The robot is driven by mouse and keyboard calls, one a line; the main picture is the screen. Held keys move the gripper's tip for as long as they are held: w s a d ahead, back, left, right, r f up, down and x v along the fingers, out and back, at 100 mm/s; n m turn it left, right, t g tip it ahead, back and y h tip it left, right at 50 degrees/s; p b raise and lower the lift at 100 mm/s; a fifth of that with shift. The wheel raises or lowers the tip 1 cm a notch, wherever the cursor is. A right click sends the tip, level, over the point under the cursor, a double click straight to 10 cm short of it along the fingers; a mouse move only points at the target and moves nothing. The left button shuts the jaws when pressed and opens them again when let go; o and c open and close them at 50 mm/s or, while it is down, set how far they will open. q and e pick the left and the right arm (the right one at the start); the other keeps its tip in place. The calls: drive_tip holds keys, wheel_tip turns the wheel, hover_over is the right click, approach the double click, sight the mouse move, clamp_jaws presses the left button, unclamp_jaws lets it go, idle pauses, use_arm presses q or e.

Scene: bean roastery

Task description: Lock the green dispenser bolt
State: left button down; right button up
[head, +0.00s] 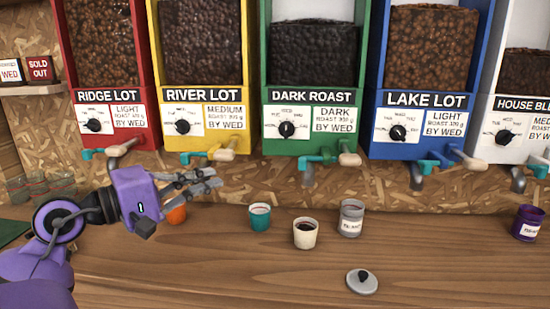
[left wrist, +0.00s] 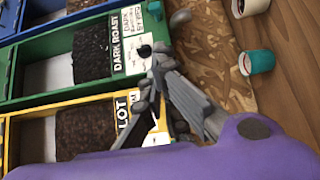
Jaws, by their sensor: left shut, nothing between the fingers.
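The green dispenser (head: 266,85), labelled Dark Roast, hangs on the back wall, with dark beans behind its window. Under its front is a teal bolt-like piece (head: 318,159) with a tan knob (head: 349,159) at its right. I cannot tell whether the bolt is locked. My left gripper (head: 218,180) is shut and empty, below the yellow dispenser and to the left of the green one's bolt, apart from it. In the left wrist view the gripper (left wrist: 160,68) overlaps the dispenser fronts, and the green dispenser (left wrist: 50,90) lies beyond it. My right gripper is out of view.
Red (head: 146,60), yellow (head: 238,60) and blue (head: 482,60) dispensers flank the green one, with similar teal pieces beneath. On the wooden counter (head: 220,270) stand a teal cup (head: 260,219), a cream cup (head: 305,236), a grey jar (head: 351,220), an orange cup (head: 177,214) and a lid (head: 362,284).

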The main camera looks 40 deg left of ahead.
use_arm(q)
drive_tip(key=d+p+x, duration=0.1)
drive_tip(key=p+x, duration=0.1)
drive_tip(key=x, duration=0.6)
drive_tip(key=d+p+x, duration=0.2)
drive_tip(key=x, duration=0.6)
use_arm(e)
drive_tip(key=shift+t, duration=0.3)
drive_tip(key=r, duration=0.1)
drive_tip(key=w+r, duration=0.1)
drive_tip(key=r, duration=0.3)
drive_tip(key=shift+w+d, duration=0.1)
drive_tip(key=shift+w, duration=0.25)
use_arm(q)
drive_tip(key=shift+s+f, duration=0.1)
drive_tip(key=shift+s, duration=0.05)
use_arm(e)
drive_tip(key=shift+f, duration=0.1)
use_arm(q)
drive_tip(key=shift+d, duration=0.1)
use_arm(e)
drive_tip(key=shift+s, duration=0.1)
use_arm(q)
drive_tip(key=w+d, duration=0.2)
drive_tip(key=d, duration=0.1)
drive_tip(key=shift+d, duration=0.15)
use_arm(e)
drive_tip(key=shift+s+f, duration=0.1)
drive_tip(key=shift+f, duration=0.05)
